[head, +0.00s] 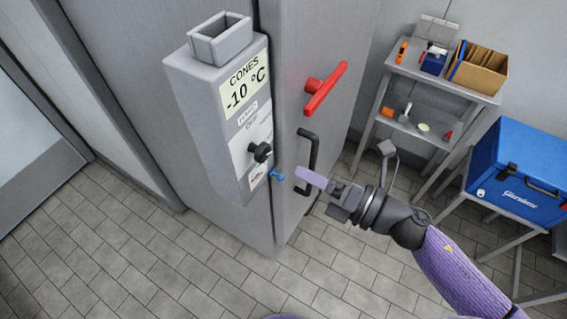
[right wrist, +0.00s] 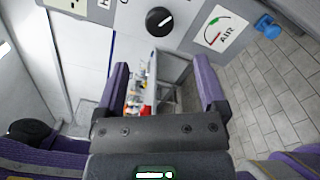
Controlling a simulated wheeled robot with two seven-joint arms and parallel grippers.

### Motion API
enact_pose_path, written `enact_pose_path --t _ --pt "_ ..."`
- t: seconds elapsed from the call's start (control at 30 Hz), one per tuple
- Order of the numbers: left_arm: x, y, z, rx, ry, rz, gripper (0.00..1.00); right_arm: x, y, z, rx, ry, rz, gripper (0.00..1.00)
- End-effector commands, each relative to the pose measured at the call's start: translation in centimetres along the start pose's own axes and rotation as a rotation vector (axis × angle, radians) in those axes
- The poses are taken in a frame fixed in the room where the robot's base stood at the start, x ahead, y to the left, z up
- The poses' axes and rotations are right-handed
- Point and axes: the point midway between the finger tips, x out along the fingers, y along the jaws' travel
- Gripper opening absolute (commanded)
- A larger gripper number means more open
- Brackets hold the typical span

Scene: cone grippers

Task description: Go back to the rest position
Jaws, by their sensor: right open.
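My right gripper (head: 311,178) reaches in from the lower right in the head view, with purple fingers. It overlaps the lower part of the black door handle (head: 309,150) in the picture; I cannot tell how far apart they are. In the right wrist view its two fingers (right wrist: 163,80) stand wide apart with nothing held between them. My left gripper is not in view.
A grey machine box (head: 203,103) labelled "CONES -10 °C" has a black knob (head: 260,152) and a small blue valve (head: 277,174). A red handle (head: 325,88) sits on the cabinet door. A shelf table (head: 440,83) and a blue cooler (head: 515,170) stand right.

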Motion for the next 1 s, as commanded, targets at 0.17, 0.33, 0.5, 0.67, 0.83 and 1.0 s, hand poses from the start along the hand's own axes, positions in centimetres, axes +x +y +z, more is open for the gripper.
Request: enact_pose_path --t 0.17,0.33,0.5,0.67,0.83,1.0 --pt "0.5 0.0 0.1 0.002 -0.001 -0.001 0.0 -1.9 -0.1 -0.1 0.0 0.0 -0.001 0.9" --pt "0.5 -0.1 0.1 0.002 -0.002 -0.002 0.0 -2.0 0.0 0.0 -0.001 0.0 0.001 0.9" --pt "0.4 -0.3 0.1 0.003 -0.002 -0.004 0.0 -2.0 0.0 0.0 -0.001 0.0 0.0 0.9" --pt "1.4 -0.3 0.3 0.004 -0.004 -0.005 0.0 -2.2 -2.7 -0.1 0.095 -0.054 -0.044 0.9" --pt "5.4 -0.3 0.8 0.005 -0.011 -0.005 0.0 -6.0 -17.9 -3.4 0.669 -0.395 -0.308 0.9" --pt "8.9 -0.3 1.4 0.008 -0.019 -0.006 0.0 -13.2 -31.2 -13.6 1.263 -0.803 -0.613 0.9"
